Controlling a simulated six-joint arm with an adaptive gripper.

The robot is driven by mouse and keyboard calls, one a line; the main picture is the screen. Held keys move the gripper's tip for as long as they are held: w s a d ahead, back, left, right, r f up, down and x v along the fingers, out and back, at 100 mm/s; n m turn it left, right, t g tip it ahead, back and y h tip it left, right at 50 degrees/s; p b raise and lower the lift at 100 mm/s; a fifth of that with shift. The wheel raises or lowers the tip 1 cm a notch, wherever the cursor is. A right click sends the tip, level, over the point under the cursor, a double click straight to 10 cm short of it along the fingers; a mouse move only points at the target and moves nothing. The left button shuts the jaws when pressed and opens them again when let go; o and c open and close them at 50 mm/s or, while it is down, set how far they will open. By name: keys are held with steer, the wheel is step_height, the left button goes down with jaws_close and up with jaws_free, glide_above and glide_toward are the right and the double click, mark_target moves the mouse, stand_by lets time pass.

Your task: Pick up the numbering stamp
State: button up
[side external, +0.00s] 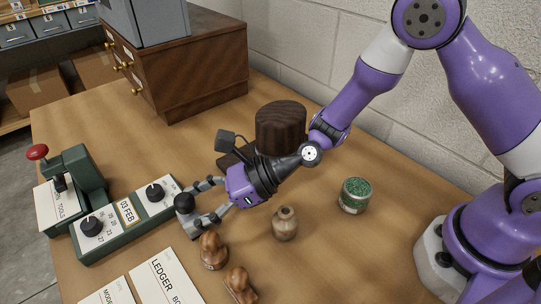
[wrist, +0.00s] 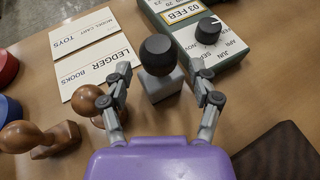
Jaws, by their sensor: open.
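The likely numbering stamp, a round black knob on a grey metal block, stands upright on the table; in the wrist view the stamp (wrist: 158,55) shows between and just beyond my fingers. In the side view the stamp (side external: 185,204) is at the fingertips, its lower part partly covered by a finger. My gripper (side external: 206,202) is open, low over the table, one finger on each side of the stamp. In the wrist view my gripper (wrist: 161,86) shows a gap between each finger and the block. I cannot tell whether either finger touches it.
A green date block with knobs (side external: 127,213) lies close beside the stamp. Wooden-handled stamps (side external: 214,251) stand near the fingers. Cards (side external: 165,277) lie in front. A bottle (side external: 285,224), a green-filled jar (side external: 355,195) and a dark wooden block (side external: 281,130) stand near my arm.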

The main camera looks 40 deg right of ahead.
jaws_close()
steer(key=shift+r, duration=0.1)
